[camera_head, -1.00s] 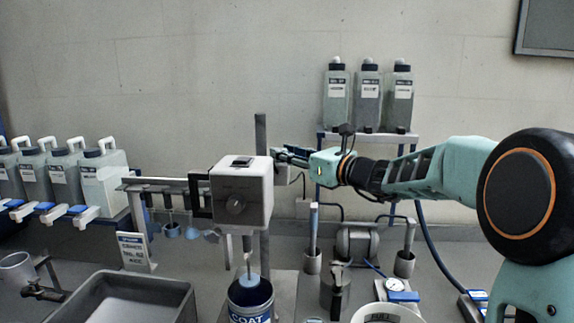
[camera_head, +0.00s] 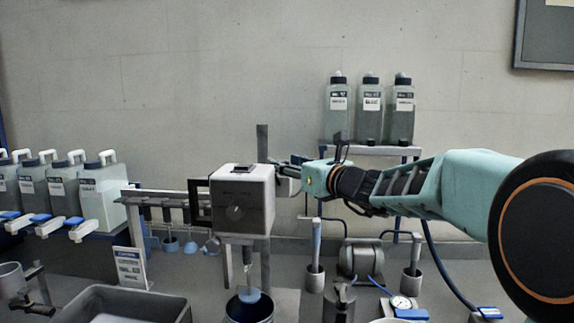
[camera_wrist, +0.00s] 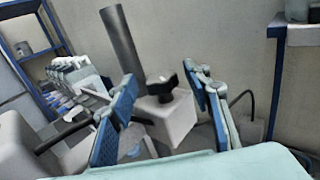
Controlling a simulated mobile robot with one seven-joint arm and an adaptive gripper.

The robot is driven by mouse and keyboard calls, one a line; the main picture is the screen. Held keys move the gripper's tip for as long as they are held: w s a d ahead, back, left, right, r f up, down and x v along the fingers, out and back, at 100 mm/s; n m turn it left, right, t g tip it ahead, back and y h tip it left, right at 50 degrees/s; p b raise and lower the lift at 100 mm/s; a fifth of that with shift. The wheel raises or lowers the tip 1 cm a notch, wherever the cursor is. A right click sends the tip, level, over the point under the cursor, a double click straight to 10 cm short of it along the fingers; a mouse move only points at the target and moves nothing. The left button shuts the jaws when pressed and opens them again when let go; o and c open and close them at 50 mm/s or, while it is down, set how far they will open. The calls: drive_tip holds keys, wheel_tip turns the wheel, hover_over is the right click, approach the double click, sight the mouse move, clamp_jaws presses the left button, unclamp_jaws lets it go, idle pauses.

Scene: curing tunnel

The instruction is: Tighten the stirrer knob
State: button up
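In the wrist view a black lobed knob (camera_wrist: 162,85) sits on a pale clamp block (camera_wrist: 172,118) beside the grey post (camera_wrist: 122,42). My gripper (camera_wrist: 160,77) is open, with one blue-padded finger on each side of the knob in that view. Gaps show between knob and fingers. In the head view my gripper (camera_head: 284,167) is just right of the stirrer head; the knob is hidden or too small there.
A can (camera_head: 249,309) stands under the stirrer shaft. A grey basin (camera_head: 128,296) is at front left, near a row of jugs (camera_head: 98,195). Several bottles (camera_head: 370,108) stand on a shelf (camera_head: 330,150) behind my arm. Cups and a gauge (camera_head: 401,303) crowd the bench at right.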

drive_tip(key=v, duration=1.2)
idle(0.3)
